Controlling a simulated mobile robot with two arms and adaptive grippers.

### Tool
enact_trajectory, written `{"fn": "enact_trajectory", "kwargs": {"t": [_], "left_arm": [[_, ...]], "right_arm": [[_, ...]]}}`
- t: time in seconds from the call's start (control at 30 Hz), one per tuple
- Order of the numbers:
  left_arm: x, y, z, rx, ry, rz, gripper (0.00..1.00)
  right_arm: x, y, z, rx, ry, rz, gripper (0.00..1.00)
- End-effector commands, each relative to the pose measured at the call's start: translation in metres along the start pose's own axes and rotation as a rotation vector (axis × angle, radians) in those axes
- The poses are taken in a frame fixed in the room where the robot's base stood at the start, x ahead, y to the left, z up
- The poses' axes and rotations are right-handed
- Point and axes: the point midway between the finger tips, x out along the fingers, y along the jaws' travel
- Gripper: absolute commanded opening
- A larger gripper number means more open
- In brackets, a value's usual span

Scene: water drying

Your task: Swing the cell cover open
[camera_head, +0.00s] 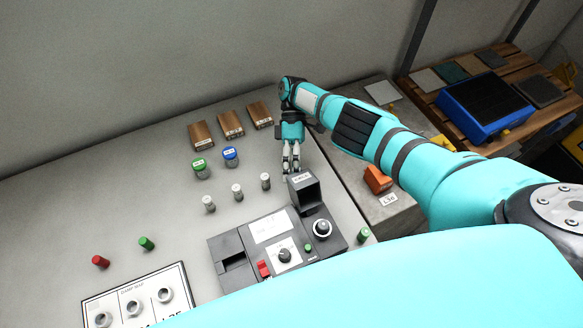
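The grey bench instrument (238,246) sits near the table's right edge. Its dark cell cover (308,196), with a small white label on top, stands up at the back of the instrument. I cannot tell how far it is swung. My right gripper (291,166) points down just behind the cover, its fingers close together with a thin gap between them. Its fingertips are beside the cover's back edge, and I cannot tell whether they touch it. Nothing shows between the fingers. My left gripper is out of view.
Several small vials (237,191) and the blue-capped jar (231,157) stand left of the gripper. Brown boxes (230,125) lie behind them. A labelled rack (134,300) is at front left. A blue case (484,108) lies on the right-hand pallet. My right arm hides the front right.

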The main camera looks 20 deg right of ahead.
Motion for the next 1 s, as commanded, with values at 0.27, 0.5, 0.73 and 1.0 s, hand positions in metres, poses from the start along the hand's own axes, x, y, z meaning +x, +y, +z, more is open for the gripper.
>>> {"fn": "enact_trajectory", "kwargs": {"t": [0.27,0.5,0.73,1.0], "left_arm": [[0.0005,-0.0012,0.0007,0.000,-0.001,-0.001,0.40],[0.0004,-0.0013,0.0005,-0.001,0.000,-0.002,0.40],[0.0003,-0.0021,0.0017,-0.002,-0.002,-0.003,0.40],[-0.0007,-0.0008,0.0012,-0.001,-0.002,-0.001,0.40]], "right_arm": [[0.0049,0.0045,0.0056,0.011,-0.008,-0.002,0.43],[0.0041,0.0044,0.0052,0.010,-0.006,0.000,0.43],[0.0035,0.0041,0.0047,0.009,-0.005,0.000,0.43],[-0.0023,0.0025,0.0030,-0.007,0.009,0.028,0.43]]}}
